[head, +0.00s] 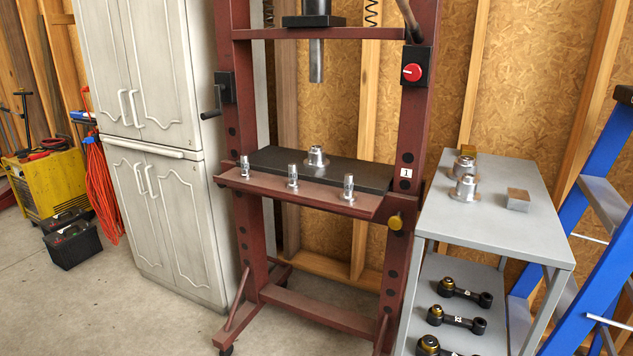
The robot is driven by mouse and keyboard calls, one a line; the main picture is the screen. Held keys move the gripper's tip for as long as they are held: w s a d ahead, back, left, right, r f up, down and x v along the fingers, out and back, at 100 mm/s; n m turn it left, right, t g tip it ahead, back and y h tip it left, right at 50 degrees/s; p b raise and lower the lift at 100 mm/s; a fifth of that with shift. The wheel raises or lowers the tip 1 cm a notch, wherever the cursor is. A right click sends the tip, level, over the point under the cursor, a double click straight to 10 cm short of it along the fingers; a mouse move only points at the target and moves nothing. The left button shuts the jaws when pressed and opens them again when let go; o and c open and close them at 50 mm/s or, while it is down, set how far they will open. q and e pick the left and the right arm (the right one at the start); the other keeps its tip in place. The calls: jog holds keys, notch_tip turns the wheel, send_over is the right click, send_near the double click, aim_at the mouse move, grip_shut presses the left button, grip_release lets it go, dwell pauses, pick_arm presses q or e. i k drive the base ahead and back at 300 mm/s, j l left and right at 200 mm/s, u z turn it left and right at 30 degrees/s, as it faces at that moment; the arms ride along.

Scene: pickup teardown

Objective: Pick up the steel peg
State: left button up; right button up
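Three small upright steel pegs stand on the front ledge of the red press: a left one (245,168), a middle one (293,177) and a right one (348,189). They look alike, each on a small round foot, and I cannot tell which one the task names. A wider flanged steel piece (316,156) sits on the black press plate (275,160) behind them, below the steel ram (316,62). Neither of my grippers shows in the head view.
A grey cart (540,235) at right holds two flanged steel pieces (465,188) and a block (517,199), with several dark links (456,320) below. A blue ladder (600,170) stands far right, a white cabinet (150,120) left. Floor (110,310) at front left is clear.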

aim_at(293, 183)
jog(key=i+j, duration=0.7)
jog(key=j, duration=0.15)
jog(key=i+j, duration=0.7)
jog(key=j, duration=0.15)
jog(key=u, duration=0.05)
